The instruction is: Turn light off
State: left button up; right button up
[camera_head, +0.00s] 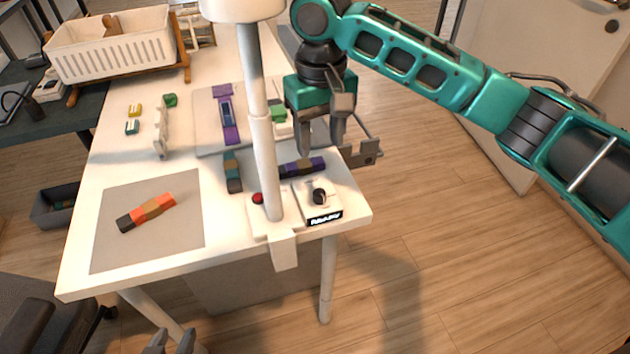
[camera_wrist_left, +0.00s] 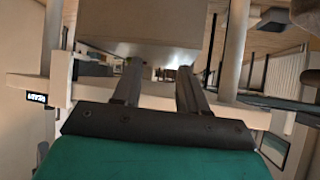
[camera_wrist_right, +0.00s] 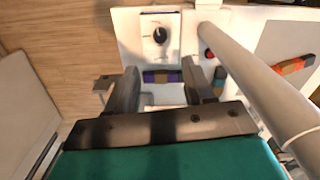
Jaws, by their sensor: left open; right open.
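A white lamp with a pole (camera_head: 262,130) stands at the table's front right; its shade (camera_head: 243,8) is cut by the top edge. A red button (camera_head: 258,198) sits on its base beside the pole; it also shows in the right wrist view (camera_wrist_right: 210,54). Right of it is a white box with a black knob (camera_head: 319,196), also in the right wrist view (camera_wrist_right: 160,35). My right gripper (camera_head: 321,150) is open and empty, above the table behind the knob box. My left gripper (camera_head: 171,343) is open and empty, low in front of the table; only its tips show in the head view.
A purple-brown cord piece (camera_head: 302,167) lies behind the knob box, and a teal-brown one (camera_head: 233,172) left of the pole. An orange-black piece (camera_head: 146,212) lies on a grey mat (camera_head: 110,256). A white basket (camera_head: 110,45) stands at the back. Floor right of the table is clear.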

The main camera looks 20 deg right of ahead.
aim_at(320, 192)
notch_tip(320, 192, down, 12)
jog(key=shift+f+b, duration=0.1)
jog(key=shift+b, duration=0.9)
jog(key=shift+c, duration=0.4)
grip_shut()
